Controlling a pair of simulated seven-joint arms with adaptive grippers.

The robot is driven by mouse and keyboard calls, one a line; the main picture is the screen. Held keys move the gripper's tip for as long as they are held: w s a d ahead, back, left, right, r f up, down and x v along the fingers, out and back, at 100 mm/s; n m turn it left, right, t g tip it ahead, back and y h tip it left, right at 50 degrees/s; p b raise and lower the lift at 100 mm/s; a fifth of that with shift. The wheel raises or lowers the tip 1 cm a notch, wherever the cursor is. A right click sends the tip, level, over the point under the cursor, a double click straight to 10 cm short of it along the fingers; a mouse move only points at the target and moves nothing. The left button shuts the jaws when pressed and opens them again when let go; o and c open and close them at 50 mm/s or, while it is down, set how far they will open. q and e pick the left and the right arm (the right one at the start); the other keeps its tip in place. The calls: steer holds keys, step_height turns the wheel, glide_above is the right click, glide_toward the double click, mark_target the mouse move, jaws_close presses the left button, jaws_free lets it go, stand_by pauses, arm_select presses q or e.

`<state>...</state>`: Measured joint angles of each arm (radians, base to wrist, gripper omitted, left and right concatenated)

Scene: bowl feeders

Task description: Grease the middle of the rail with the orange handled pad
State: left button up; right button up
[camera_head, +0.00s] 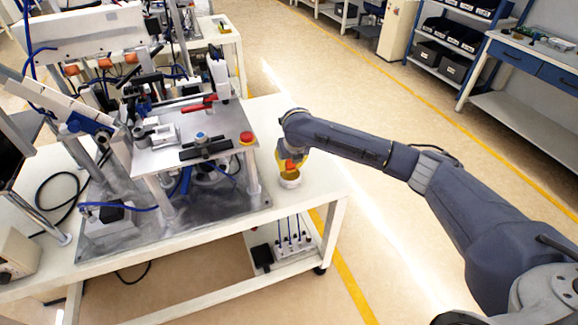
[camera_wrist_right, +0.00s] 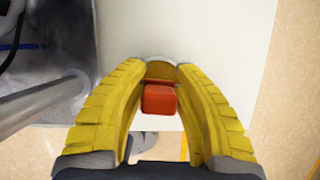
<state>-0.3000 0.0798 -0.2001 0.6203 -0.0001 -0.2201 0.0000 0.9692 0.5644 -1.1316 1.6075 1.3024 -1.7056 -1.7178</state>
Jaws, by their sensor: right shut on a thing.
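My right gripper (camera_head: 291,158) has yellow fingers and points down at the right end of the white table. It is shut on the orange handle of the pad (camera_wrist_right: 158,99), which sits between the fingers in the right wrist view. The pad's lower end is hidden. Directly below is a small white pot (camera_head: 289,181) with a yellowish inside; I cannot tell whether the pad touches it. A dark bar (camera_head: 206,150) lies on the raised metal plate to the left; I cannot tell for sure whether it is the rail. My left gripper is not in view.
The raised plate (camera_head: 170,160) carries clamps, a red lever (camera_head: 199,105) and a red button (camera_head: 247,138). A metal post (camera_wrist_right: 40,107) stands left of my right gripper. The white tabletop (camera_head: 315,190) around the pot is mostly clear, with its edge close on the right.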

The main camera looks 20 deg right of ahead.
mark_target(287, 163)
steer(key=shift+r, duration=2.5)
steer(key=shift+s+a+r+m+h, duration=0.15)
steer(key=shift+s+a+m+h, duration=0.15)
steer(key=shift+m, duration=0.3)
steer(key=shift+s+a+r+m+h, duration=0.2)
steer(key=shift+s+m, duration=0.2)
steer(key=shift+m, duration=0.2)
steer(key=m, duration=0.1)
steer(key=s+m, duration=0.1)
steer(key=s+a+m+h, duration=0.1)
steer(key=shift+s+r+m+g, duration=0.1)
steer(key=shift+r+m+g, duration=0.15)
steer(key=shift+m+g, duration=0.05)
steer(key=s+d+r+m+g+y, duration=0.1)
steer(key=s+m+g, duration=0.3)
steer(key=s+m, duration=0.6)
steer(key=s+d+r+m+g, duration=0.2)
steer(key=s+m, duration=0.8)
steer(key=m, duration=1)
step_height(287, 163, up, 2)
steer(key=shift+r+g+y, duration=0.2)
steer(key=shift+g+y, duration=0.2)
steer(key=shift+g, duration=0.7)
